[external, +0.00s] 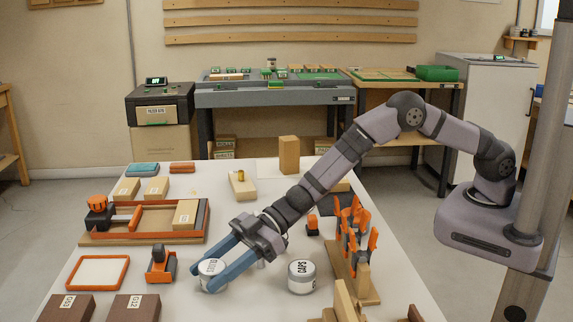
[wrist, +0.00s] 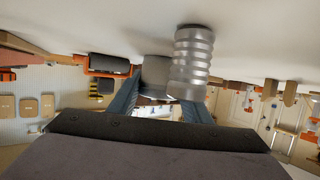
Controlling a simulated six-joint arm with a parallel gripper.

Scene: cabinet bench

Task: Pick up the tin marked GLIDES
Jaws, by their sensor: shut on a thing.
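A round white tin (external: 211,267) with dark lettering on its label is between the fingers of my gripper (external: 207,278) at the front of the bench. Its lettering is partly hidden and too small to read surely. My gripper is shut on this tin, with one blue finger along each side. It is low over the bench; I cannot tell whether the tin touches the top. In the wrist view, a grey rounded shape (wrist: 156,74) shows between the fingers (wrist: 160,98). A second white tin marked CAPS (external: 302,277) stands apart to the right.
An orange-edged rack of clamps (external: 357,240) stands right of the CAPS tin. An orange-framed tray (external: 97,272), an orange tool (external: 161,264) and brown boxes (external: 134,307) lie to the left. A ribbed metal cylinder (wrist: 193,60) is close to the fingers in the wrist view.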

